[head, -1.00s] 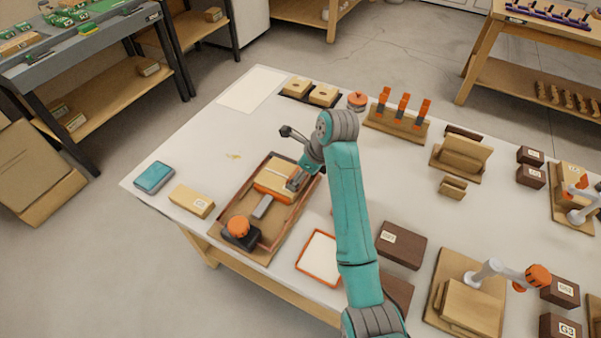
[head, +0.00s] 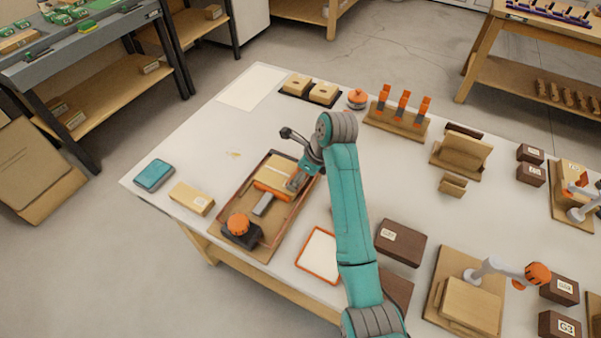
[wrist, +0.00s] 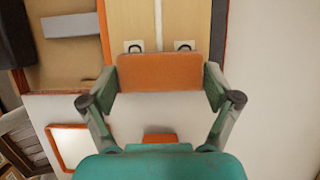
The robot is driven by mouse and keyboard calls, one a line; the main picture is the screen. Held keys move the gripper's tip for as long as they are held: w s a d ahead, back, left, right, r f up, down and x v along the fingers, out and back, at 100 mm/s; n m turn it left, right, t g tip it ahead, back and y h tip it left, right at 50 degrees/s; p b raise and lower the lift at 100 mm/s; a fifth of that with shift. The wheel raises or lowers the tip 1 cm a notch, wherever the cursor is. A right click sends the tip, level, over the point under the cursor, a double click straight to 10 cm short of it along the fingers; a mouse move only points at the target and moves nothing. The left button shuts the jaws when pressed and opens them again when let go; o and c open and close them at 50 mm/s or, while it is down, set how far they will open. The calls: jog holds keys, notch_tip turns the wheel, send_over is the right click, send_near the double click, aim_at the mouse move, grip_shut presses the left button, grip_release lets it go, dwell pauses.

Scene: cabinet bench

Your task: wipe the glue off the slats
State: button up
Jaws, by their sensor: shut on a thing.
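Two pale wooden slats (wrist: 130,22) lie side by side in the wrist view, with a thin white line (wrist: 158,22) along their joint that looks like glue. In the head view the slats (head: 276,172) lie in an orange-edged holder on a brown-rimmed wooden tray (head: 276,235). My gripper (wrist: 160,75) is shut on an orange-brown block (wrist: 160,72), held across the near end of the slats. In the head view my gripper (head: 297,180) is at the right end of the holder. I cannot tell whether the block touches the slats.
A grey bar (head: 263,204) and an orange-knobbed dark block (head: 239,230) share the tray. A teal pad (head: 154,174) and a labelled wooden block (head: 192,199) lie to the left. An orange-rimmed white tray (head: 319,254) lies to the right.

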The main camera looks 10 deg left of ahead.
aim_at(277, 171)
jog(key=shift+w+a, duration=0.2)
jog(key=shift+a, duration=0.3)
jog(key=shift+w+a, duration=0.15)
jog(key=shift+a, duration=0.35)
jog(key=shift+w+a, duration=0.1)
jog(key=shift+a, duration=0.05)
jog(key=shift+w+a, duration=0.3)
jog(key=shift+a, duration=0.55)
jog(key=shift+a, duration=0.1)
jog(key=shift+w+a+f, duration=0.1)
jog(key=shift+w+a, duration=0.1)
jog(key=shift+a, duration=0.25)
jog(key=shift+w+a, duration=0.15)
jog(key=shift+a, duration=0.3)
